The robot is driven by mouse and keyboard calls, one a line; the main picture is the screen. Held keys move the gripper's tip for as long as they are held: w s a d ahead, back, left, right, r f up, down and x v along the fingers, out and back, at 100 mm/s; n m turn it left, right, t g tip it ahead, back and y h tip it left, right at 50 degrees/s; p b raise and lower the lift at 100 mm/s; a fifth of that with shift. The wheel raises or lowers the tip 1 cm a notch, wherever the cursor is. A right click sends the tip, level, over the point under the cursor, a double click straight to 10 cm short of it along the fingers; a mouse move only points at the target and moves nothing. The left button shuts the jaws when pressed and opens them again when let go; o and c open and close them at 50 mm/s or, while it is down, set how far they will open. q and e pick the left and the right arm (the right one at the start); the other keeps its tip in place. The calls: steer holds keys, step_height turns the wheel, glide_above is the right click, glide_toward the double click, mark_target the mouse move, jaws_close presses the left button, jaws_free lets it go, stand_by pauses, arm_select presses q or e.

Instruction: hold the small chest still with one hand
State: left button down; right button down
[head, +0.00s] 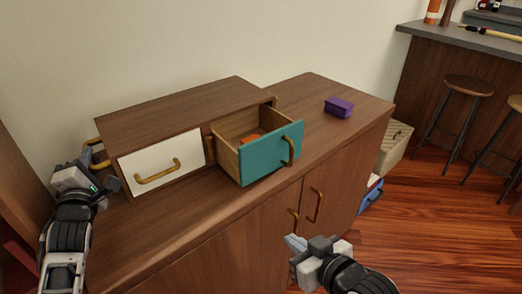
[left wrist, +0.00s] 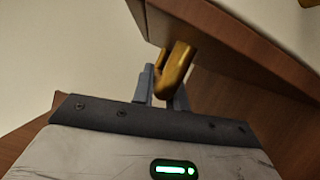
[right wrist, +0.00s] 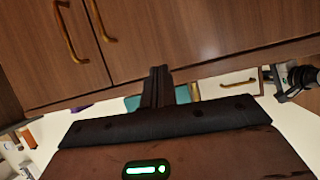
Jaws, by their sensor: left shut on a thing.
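The small chest (head: 170,112) is a brown wooden box on top of a larger cabinet. Its white drawer (head: 150,165) is closed, and its teal drawer (head: 270,152) is pulled out with an orange object (head: 250,138) partly visible inside. A brass side handle (head: 97,160) sticks out at the chest's left end. My left gripper (head: 100,182) is shut on this side handle, which shows between its fingers in the left wrist view (left wrist: 176,68). My right gripper (head: 297,246) is empty, its fingers together, in front of the cabinet doors, apart from the chest.
A purple box (head: 339,107) lies on the cabinet top (head: 340,135), right of the open drawer. The cabinet doors have brass handles (head: 316,205). Stools (head: 468,88) and a counter (head: 470,42) stand at the right. A light crate (head: 393,150) and a blue object (head: 371,196) are beside the cabinet.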

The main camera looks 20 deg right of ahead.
mark_target(285, 147)
steer(key=w+d+r+t, duration=0.3)
steer(key=w+d+r, duration=0.4)
steer(key=w+r, duration=0.3)
steer(key=shift+h, duration=0.4)
steer(key=w, duration=0.2)
steer(key=w+a, duration=0.1)
steer(key=w, duration=0.4)
steer(key=shift+a+r, duration=0.15)
steer(key=shift+a, duration=0.25)
stand_by(1.1)
steer(key=shift+w+a, duration=0.4)
steer(key=shift+w, duration=0.8)
steer(key=shift+w+a, duration=0.45)
steer(key=shift+w, duration=0.7)
steer(key=shift+w+a, duration=0.4)
steer(key=shift+w, duration=0.8)
steer(key=shift+s+d, duration=0.3)
steer(key=shift+s, duration=0.5)
steer(key=shift+s+d, duration=0.25)
steer(key=shift+s, duration=0.55)
steer(key=shift+s+d, duration=0.3)
steer(key=shift+s, duration=0.5)
